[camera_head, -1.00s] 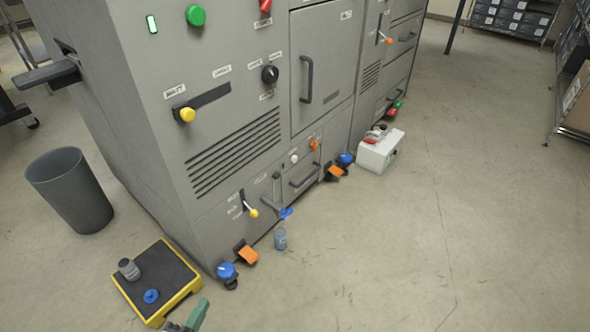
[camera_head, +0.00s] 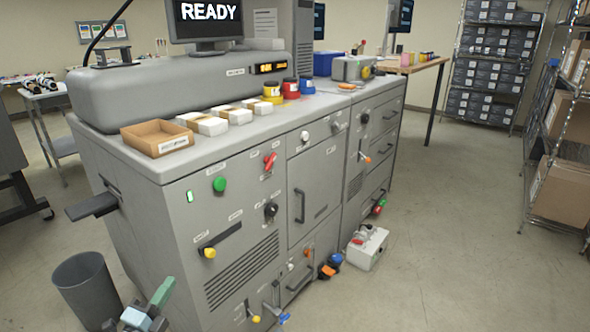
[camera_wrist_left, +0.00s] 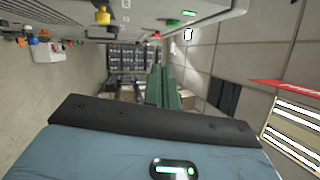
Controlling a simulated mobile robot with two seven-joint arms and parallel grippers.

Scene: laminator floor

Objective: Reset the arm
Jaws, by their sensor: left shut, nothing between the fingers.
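My left gripper (camera_head: 162,292) is at the lower left of the head view, its green fingers pointing up and to the right. It stands in front of the grey laminator's left end, next to the grey waste bin (camera_head: 86,291). In the left wrist view its green fingers (camera_wrist_left: 162,88) lie together, shut with nothing between them. The blue-grey gripper body fills the bottom of that view. My right gripper is in neither view.
The grey laminator (camera_head: 240,285) fills the middle, with a cardboard tray (camera_head: 157,137) and white boxes on top. Shelves (camera_head: 560,150) stand at the right. Floor (camera_head: 455,270) at the lower right is clear.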

